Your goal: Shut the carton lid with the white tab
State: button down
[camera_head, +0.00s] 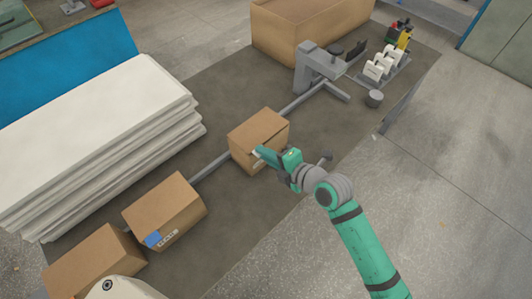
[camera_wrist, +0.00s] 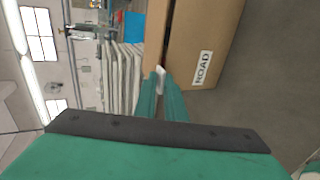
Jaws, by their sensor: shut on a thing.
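The brown carton (camera_head: 251,148) in the middle of the row stands on the dark table; in the wrist view the carton (camera_wrist: 205,40) shows a label reading ROAD. Its lid (camera_head: 258,126) lies over the top, close to shut, with a narrow dark gap beside the lid edge (camera_wrist: 157,30) in the wrist view. My gripper (camera_head: 260,154) is at the carton's front upper edge. In the wrist view my gripper (camera_wrist: 161,82) is shut on the white tab (camera_wrist: 160,72) at the lid's edge. The fingers hide part of the tab.
A carton with a blue tab (camera_head: 170,208) and another carton (camera_head: 95,262) stand at lower left. White stacked sheets (camera_head: 95,130) lie at left. A grey stand (camera_head: 313,62), a rack of white rolls (camera_head: 382,68) and a large open box (camera_head: 290,35) are at the back. Table right of the carton is clear.

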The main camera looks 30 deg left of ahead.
jog(key=c, duration=2)
grip_release()
jog(key=shift+f, duration=0.1)
jog(key=shift+d, duration=0.15)
jog(key=v, duration=1)
jog(key=shift+s+d+r, duration=0.15)
jog(key=shift+d+r, duration=0.05)
jog(key=shift+d, duration=0.05)
